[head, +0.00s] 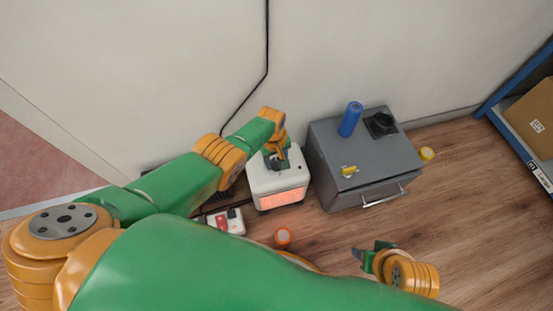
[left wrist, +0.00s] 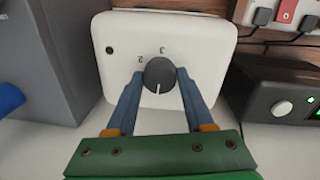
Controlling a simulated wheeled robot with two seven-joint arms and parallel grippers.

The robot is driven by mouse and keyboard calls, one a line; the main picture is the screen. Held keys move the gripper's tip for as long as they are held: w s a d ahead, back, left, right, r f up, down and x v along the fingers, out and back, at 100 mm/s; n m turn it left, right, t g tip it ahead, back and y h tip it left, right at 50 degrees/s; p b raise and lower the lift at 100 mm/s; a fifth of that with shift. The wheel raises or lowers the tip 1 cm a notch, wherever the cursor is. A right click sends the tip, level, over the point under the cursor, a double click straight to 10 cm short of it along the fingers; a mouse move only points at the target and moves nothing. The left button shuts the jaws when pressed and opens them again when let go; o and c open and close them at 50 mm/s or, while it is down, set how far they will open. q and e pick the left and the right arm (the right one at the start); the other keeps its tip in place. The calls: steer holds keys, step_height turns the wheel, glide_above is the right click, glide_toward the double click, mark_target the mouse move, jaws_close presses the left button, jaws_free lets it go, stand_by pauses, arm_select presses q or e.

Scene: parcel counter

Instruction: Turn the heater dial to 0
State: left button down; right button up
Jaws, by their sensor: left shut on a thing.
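The heater (head: 262,190) is a small white box with a glowing orange front, standing on the floor by the wall. In the left wrist view its white top (left wrist: 128,30) shows upside-down digits 2 and 3. The dial (left wrist: 159,74) is a round dark knob with a white pointer mark toward the bottom of that picture. The other digits cannot be read. My left gripper (left wrist: 157,82) is shut on the dial, one finger on each side; in the head view it (head: 277,162) hides the dial. My right gripper (head: 364,257) is over the floor, away from the heater; its jaws are unclear.
A grey cabinet (head: 345,175) stands right beside the heater, with a blue can (head: 350,118) and a black item (head: 380,124) on top. A blue shelf holds a carton (head: 535,118).

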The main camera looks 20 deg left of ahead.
stand_by(0.4)
arm_select(q)
steer(key=c, duration=0.7)
jaws_free()
steer(key=shift+w, duration=0.1)
steer(key=o, duration=0.4)
